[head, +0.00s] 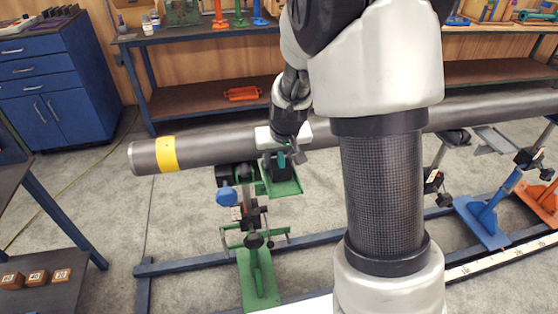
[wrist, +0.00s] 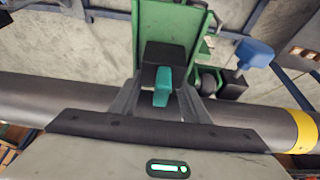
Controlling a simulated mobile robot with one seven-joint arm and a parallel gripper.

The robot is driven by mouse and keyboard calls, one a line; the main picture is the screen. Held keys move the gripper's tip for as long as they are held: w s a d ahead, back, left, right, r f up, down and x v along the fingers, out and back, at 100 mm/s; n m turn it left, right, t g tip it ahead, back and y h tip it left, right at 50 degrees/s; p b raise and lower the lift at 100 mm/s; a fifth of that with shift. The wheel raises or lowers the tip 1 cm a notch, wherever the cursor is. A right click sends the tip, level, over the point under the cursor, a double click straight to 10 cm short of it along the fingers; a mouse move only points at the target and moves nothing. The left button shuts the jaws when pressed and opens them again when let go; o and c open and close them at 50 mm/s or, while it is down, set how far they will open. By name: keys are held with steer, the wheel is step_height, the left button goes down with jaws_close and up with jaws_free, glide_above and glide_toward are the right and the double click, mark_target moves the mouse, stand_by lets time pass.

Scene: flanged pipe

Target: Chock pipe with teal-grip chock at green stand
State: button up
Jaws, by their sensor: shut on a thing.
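The grey pipe (head: 205,149) lies level across the stands, with a yellow band (head: 166,154) near its left end. The green stand (head: 258,275) is under its left part, with a green tray (head: 283,187) beside the stand's head. My gripper (wrist: 160,97) is shut on the teal grip of the chock (wrist: 162,86). The chock's dark body (wrist: 165,56) shows against the green tray in the wrist view. In the head view, my gripper (head: 283,158) is at the pipe's near side, just above the tray. I cannot tell whether the chock touches pipe or tray.
A blue knob (head: 226,197) sticks out left of the green stand's head. A blue stand (head: 485,225) and an orange stand (head: 543,200) are at the right. A workbench (head: 205,102) runs behind the pipe. Wooden blocks (head: 37,278) lie on a table at lower left.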

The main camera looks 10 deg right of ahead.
steer(key=shift+w, duration=0.85)
steer(key=o, duration=1.2)
steer(key=shift+o, duration=0.2)
steer(key=shift+r, duration=0.1)
steer(key=shift+r+p, duration=0.45)
steer(key=shift+s+r+p, duration=0.2)
steer(key=shift+r+p, duration=0.15)
steer(key=shift+r, duration=0.3)
steer(key=shift+s+r+p, duration=0.15)
steer(key=shift+r+p, duration=0.7)
steer(key=shift+r, duration=0.3)
steer(key=shift+s+r+p, duration=0.15)
steer(key=shift+r+p, duration=0.65)
steer(key=shift+r, duration=0.3)
